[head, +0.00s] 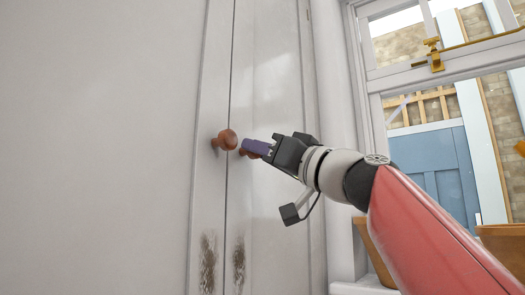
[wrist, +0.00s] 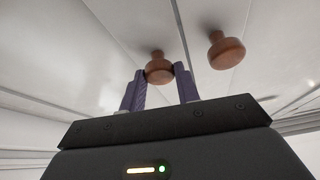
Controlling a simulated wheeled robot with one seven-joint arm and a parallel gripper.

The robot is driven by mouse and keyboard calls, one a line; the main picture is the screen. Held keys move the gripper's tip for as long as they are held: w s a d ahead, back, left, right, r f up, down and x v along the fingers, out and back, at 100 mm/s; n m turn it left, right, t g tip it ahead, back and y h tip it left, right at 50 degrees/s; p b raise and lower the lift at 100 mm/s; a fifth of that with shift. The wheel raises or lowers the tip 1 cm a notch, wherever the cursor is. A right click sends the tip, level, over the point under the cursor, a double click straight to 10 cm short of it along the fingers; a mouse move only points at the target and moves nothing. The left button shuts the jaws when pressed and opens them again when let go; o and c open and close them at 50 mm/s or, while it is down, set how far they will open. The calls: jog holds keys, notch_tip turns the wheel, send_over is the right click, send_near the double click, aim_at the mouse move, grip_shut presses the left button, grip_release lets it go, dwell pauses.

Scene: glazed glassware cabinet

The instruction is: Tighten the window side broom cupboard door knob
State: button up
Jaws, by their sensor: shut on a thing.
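Two brown wooden knobs sit on the pale cupboard doors, one on each side of the seam. The window side knob (head: 243,153) is mostly hidden behind my gripper (head: 252,148) in the head view. In the wrist view this knob (wrist: 159,69) sits between the purple fingertips of my gripper (wrist: 159,76), which is shut on it. The other knob (head: 226,140) is free, just left of the gripper in the head view. It shows at the right in the wrist view (wrist: 226,51). The window side door (head: 272,75) looks closed, flush with its neighbour.
A window (head: 440,90) with a brass latch (head: 433,55) is at the right. Terracotta-coloured pots (head: 500,240) show at the lower right, partly behind my arm. Dark scuffs (head: 208,262) mark the lower doors. The space in front of the left door is clear.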

jog(key=shift+s+a+r+m+t+h+p, duration=0.1)
jog(key=shift+m+t+h+p, duration=0.15)
jog(key=shift+m+h+p, duration=1.75)
jog(key=shift+s+d+r+m+t+h+p, duration=0.1)
jog(key=shift+m+t+h+p, duration=0.35)
jog(key=shift+m, duration=3)
jog(key=shift+a+m+t+h+p, duration=0.1)
jog(key=shift+m+h+p, duration=1.05)
jog(key=shift+m, duration=1.6)
jog(key=shift+p, duration=0.35)
jog(key=o, duration=1)
jog(key=shift+c, duration=0.2)
jog(key=b+v, duration=0.2)
jog(key=v, duration=0.5)
jog(key=shift+s+d, duration=0.25)
jog(key=shift+s, duration=0.05)
